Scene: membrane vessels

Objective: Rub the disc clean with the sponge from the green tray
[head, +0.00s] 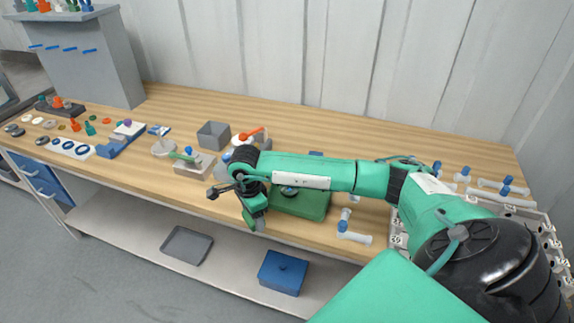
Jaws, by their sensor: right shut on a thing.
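The green tray (312,207) is on the wooden bench, partly hidden under my right forearm. A small dark round thing (289,191) shows on it, partly covered by the arm. My right gripper (257,222) points down at the bench's front edge, just left of the tray. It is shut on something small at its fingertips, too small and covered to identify. I cannot pick out the sponge for certain. A pale round disc (163,147) lies further left on the bench, but I cannot tell whether it is the task's disc. My left gripper is out of view.
A grey open box (213,135) and a pale block with a green-handled tool (194,163) stand left of the gripper. White and blue fittings (354,237) lie right of the tray. A lower shelf holds a blue box (283,273) and grey tray (186,246).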

